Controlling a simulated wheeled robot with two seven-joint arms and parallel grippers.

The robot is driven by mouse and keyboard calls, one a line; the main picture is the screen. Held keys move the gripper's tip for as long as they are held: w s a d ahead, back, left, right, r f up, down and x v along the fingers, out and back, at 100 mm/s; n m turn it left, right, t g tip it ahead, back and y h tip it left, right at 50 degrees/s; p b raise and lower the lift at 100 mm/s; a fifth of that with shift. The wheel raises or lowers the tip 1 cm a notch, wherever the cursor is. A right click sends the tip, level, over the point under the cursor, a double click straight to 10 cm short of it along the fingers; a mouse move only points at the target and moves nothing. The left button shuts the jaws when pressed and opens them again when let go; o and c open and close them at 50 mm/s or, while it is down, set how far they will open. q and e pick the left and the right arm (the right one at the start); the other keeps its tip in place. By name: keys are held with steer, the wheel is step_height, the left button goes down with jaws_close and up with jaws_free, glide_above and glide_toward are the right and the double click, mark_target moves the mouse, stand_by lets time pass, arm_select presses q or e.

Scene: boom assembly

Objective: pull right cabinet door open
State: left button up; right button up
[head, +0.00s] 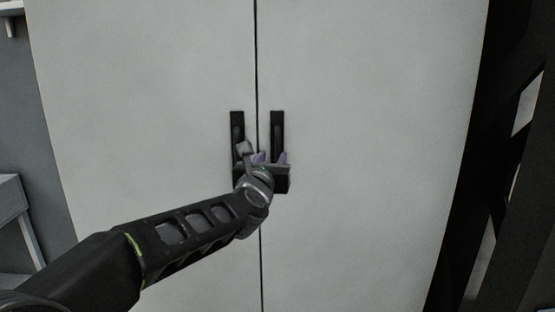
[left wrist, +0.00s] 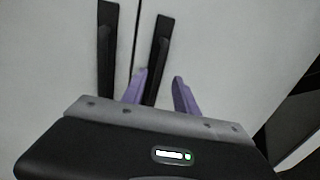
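The right cabinet door (head: 375,140) is a plain light grey panel. It stands shut, with only a thin dark seam between it and the left door (head: 150,110). Its black vertical handle (head: 277,128) is just right of the seam and also shows in the left wrist view (left wrist: 160,40). My left gripper (head: 273,153) is at the lower part of this handle. In the left wrist view its two purple fingers (left wrist: 160,76) are apart, and the lower handle shows between them, nearer the left finger. I cannot tell whether they touch it. My right gripper is not in view.
The left door's black handle (head: 237,128) is close to the left of my gripper. A dark frame-like structure (head: 510,130) stands right of the cabinet. A grey shelf or stand (head: 15,205) is at the left edge. The door fronts are otherwise bare.

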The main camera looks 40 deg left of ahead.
mark_target(277, 150)
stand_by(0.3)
arm_select(q)
steer(key=p+x, duration=0.1)
steer(key=x, duration=0.7)
steer(key=shift+p, duration=0.35)
steer(key=shift+c, duration=0.5)
jaws_close()
stand_by(0.6)
